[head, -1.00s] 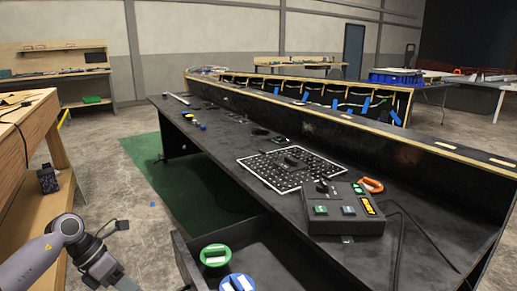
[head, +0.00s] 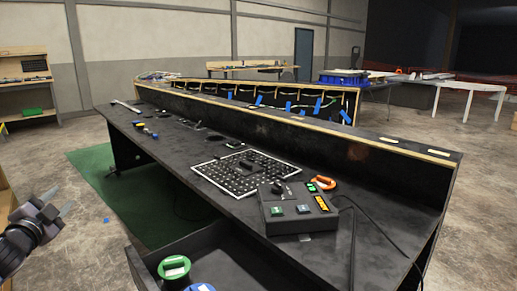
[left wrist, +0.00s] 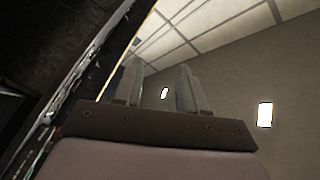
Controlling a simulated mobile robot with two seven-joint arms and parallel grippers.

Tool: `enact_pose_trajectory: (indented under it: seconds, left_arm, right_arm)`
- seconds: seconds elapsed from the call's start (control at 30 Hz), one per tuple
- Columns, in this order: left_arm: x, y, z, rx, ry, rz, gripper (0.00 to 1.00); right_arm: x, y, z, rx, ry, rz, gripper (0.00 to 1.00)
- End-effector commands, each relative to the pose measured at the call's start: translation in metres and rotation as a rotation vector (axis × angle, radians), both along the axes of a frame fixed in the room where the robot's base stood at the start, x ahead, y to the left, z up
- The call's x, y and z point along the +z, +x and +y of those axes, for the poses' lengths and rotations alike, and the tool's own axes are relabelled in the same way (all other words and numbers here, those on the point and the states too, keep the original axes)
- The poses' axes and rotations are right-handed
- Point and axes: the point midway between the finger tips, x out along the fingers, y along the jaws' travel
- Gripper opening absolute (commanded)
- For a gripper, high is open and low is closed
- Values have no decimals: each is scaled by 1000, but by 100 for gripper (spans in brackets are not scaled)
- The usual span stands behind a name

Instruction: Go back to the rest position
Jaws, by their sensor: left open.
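My left gripper (head: 55,205) is at the lower left edge of the head view, off the front of the black table and left of the open drawer. Its fingers point up and are apart with nothing between them. In the left wrist view both fingers (left wrist: 158,88) show, with wall and ceiling beyond. The LED console (head: 298,208), a dark box with coloured buttons, sits on the black table (head: 180,165). My right gripper is in neither view.
A black drawer (head: 215,238) stands open at the table's front, holding a green round piece (head: 174,267) and a blue one (head: 200,287). A checkered board (head: 247,174) and an orange clamp (head: 323,183) lie near the console. A wooden bench edge (head: 5,200) is at far left.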

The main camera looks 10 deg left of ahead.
Motion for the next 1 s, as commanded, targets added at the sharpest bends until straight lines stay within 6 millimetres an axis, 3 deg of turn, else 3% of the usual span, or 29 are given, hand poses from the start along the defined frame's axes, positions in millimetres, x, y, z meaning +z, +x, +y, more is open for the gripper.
enact_pose_trajectory:
  seconds: [0.1, 0.13, 0.2, 0.37, 0.5, 0.6, 0.8, 1.0]
  left_arm:
    - [-31, -10, 22, 136, -234, 92, 41]
    - [-48, -12, 16, 144, -278, 123, 41]
    - [-92, -19, -22, 88, -310, 178, 41]
    - [-172, -49, -100, -1, -421, 292, 41]
    - [-233, -94, -175, -68, -547, 389, 41]
    - [-265, -133, -229, -105, -654, 452, 41]
    - [-295, -212, -322, -135, -879, 544, 41]
    - [-292, -271, -384, -114, -1076, 587, 41]
  right_arm:
    - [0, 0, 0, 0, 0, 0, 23]
    - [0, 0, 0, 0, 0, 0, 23]
    - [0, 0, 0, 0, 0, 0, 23]
    - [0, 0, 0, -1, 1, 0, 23]
    - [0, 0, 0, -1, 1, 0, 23]
    - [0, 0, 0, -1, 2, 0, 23]
    - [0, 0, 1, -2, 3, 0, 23]
    - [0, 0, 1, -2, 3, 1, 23]
